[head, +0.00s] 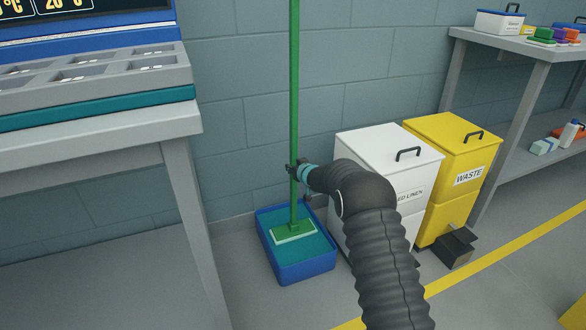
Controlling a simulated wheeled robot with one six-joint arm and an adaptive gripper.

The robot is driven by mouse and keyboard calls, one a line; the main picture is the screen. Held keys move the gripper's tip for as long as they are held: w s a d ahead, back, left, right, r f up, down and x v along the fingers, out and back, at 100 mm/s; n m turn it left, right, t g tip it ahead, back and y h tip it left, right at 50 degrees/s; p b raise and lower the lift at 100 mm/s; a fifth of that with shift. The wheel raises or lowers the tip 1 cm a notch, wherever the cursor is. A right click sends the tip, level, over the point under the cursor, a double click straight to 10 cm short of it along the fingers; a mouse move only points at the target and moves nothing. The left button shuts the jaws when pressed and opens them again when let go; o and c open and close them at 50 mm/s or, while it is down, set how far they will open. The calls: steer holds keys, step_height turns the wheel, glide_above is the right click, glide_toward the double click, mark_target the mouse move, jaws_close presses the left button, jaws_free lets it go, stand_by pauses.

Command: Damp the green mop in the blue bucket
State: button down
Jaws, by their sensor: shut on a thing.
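The green mop (295,95) stands upright, its long handle running up out of the top of the picture. Its flat green head with a pale edge (294,232) is inside the blue bucket (306,272), over the teal surface within. I cannot tell how deep the head sits in it. The bucket is low and rectangular and stands on the floor by the wall. My gripper (294,171) is shut on the mop handle, above the bucket. My arm comes in from the lower right and hides part of the white bin behind it.
A white bin (385,148) for linen and a yellow waste bin (450,140) with a dark pedal stand right of the bucket. A grey table (100,130) is at left, a shelf table (520,45) at right. A yellow line (500,256) crosses the floor.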

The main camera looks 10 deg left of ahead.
mark_target(295, 147)
steer(key=shift+r+p, duration=2.6)
steer(key=shift+r, duration=1.95)
steer(key=shift+s+b, duration=0.1)
steer(key=shift+b, duration=0.2)
